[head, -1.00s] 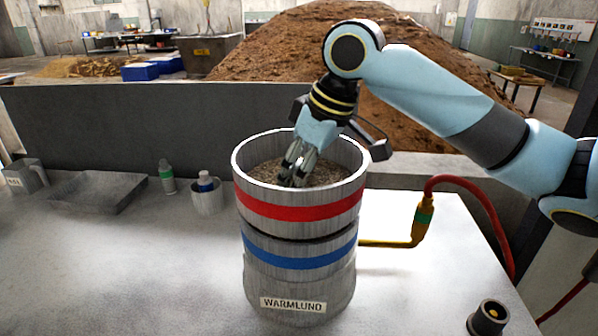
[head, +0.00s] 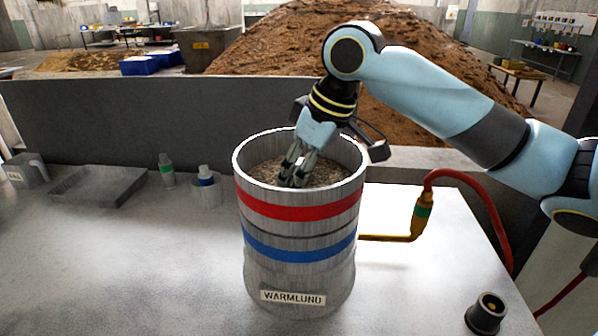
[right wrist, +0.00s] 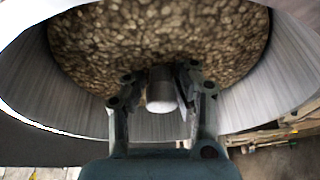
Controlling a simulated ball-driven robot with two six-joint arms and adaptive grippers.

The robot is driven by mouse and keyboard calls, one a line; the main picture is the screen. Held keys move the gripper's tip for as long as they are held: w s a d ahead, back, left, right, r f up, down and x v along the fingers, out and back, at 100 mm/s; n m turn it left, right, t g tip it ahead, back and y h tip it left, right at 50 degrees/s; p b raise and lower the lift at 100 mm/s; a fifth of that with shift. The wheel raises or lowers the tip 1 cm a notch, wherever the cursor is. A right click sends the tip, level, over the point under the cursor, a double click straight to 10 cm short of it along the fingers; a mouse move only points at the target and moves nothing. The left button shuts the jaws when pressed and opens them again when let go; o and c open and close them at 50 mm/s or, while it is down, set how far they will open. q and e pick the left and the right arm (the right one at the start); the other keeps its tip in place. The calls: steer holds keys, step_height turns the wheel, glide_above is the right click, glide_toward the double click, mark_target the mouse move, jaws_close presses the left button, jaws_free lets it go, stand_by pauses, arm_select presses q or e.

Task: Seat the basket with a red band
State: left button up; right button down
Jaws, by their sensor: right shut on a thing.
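The basket with a red band (head: 300,208) is a grey cylinder with grain (head: 265,172) inside. It stands on top of a blue-banded section (head: 300,250), and only a thin dark line shows between them. Its rim looks about level. Below is the grey base with a WARMLUND label (head: 293,298). My right gripper (head: 297,172) reaches down into the basket and is shut on a short pale post (right wrist: 161,88) that stands up inside it, beside the grain. The post's lower end is hidden. My left gripper is not in view.
A yellow pipe (head: 390,238) with a red hose (head: 490,205) joins the stack on the right. A dark round fitting (head: 487,312) stands at the front right. The front left table is clear.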

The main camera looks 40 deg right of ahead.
steer(key=shift+f+p, duration=0.15)
steer(key=shift+p, duration=0.15)
stand_by(0.5)
steer(key=c, duration=1)
jaws_free()
steer(key=shift+v, duration=6)
